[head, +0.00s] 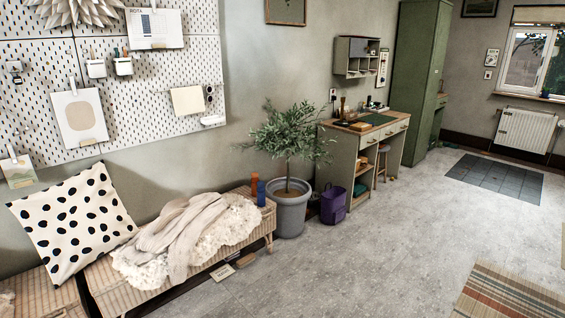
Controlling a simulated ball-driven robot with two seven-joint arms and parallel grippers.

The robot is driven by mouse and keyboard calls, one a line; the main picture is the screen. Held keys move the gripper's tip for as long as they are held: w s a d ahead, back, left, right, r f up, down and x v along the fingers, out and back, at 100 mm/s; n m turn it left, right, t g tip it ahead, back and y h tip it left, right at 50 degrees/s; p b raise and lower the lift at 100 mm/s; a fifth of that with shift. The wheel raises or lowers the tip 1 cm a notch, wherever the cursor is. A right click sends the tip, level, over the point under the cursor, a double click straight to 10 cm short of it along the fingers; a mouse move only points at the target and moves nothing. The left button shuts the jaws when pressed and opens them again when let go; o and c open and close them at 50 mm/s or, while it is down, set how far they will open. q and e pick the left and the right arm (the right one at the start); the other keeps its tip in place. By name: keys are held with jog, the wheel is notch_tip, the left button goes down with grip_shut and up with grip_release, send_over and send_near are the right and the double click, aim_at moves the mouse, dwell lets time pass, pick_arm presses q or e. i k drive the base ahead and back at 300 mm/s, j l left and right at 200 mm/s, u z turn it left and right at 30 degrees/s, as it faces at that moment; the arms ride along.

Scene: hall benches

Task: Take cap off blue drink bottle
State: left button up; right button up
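A small blue bottle (261,194) stands upright at the right end of the wicker bench (128,290). It is too small in the view to make out its cap. An orange-brown bottle (254,186) stands right behind it, close beside it. Neither of my grippers shows in the head view.
A cream blanket (185,236) and a spotted pillow (74,222) lie on the bench. A grey plant pot (291,212) stands just right of the bottles, with a purple bin (333,205) and a desk (366,150) beyond. Grey floor (375,260) lies open in front.

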aim_at(260, 193)
jog(key=i, duration=0.75)
jog(key=i+l+u, duration=0.15)
jog(key=i, duration=1.3)
jog(key=i+l+u, duration=0.15)
jog(key=i, duration=0.6)
